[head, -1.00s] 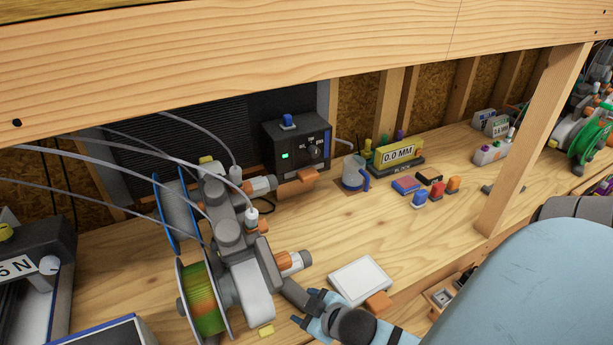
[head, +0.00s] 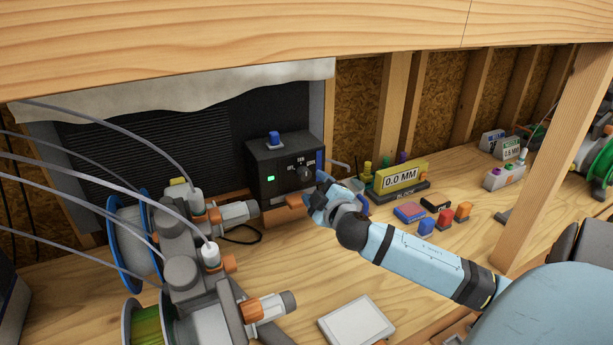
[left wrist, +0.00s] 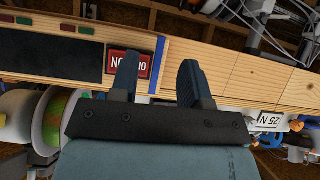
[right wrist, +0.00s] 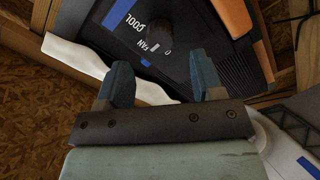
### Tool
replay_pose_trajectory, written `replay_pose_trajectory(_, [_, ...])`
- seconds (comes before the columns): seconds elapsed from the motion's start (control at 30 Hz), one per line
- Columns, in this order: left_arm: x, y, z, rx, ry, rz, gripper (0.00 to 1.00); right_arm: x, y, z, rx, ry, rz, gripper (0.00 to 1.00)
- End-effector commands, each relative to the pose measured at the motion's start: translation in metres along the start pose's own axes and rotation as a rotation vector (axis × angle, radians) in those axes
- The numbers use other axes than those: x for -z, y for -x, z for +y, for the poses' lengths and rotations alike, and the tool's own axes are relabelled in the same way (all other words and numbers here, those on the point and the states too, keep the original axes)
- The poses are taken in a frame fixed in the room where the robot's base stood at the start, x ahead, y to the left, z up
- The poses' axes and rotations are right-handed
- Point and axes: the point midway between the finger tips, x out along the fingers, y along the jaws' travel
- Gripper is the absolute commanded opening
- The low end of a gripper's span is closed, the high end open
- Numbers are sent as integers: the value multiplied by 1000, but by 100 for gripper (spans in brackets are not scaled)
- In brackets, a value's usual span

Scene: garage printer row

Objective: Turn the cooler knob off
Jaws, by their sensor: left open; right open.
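The cooler is a black box (head: 270,160) with a lit green light, a blue piece on top and a dark round knob (head: 305,173) on its front. It stands at the back of the bench. In the right wrist view the cooler's face shows COOL and FAN lettering, with the dark knob (right wrist: 160,36) beside it. I cannot tell which mark the knob points at. My right gripper (head: 320,187) is open just in front of the cooler, close to the knob and apart from it; its fingers (right wrist: 162,78) are empty. My left gripper (left wrist: 160,72) is open and empty, outside the head view.
Filament spools and a grey machine (head: 182,275) stand left of the cooler. A yellow 0.0 MM gauge (head: 400,177) and small coloured blocks lie to the right. A white tablet (head: 356,320) lies in front. A wooden post (head: 555,150) stands at right; a beam (head: 240,35) crosses above.

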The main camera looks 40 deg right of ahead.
Motion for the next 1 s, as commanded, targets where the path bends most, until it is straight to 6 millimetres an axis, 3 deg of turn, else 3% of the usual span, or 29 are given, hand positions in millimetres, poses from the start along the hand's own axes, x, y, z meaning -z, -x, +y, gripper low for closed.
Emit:
replay_pose_trajectory(0.1, [2,2,0,0,-2,2,43,1,-24,2,-2,0,0,61])
replay_pose_trajectory(0.3, [3,2,1,-1,-4,8,43,0,-49,0,0,-1,0,61])
replay_pose_trajectory(0.73, [2,2,2,-3,-5,4,43,0,-58,-1,1,-1,0,61])
replay_pose_trajectory(0.93, [2,2,2,-3,-5,3,43,0,-58,-1,1,-1,0,15])
replay_pose_trajectory(1.0, [2,2,2,-3,-5,2,43,0,-58,-1,2,-1,0,12])
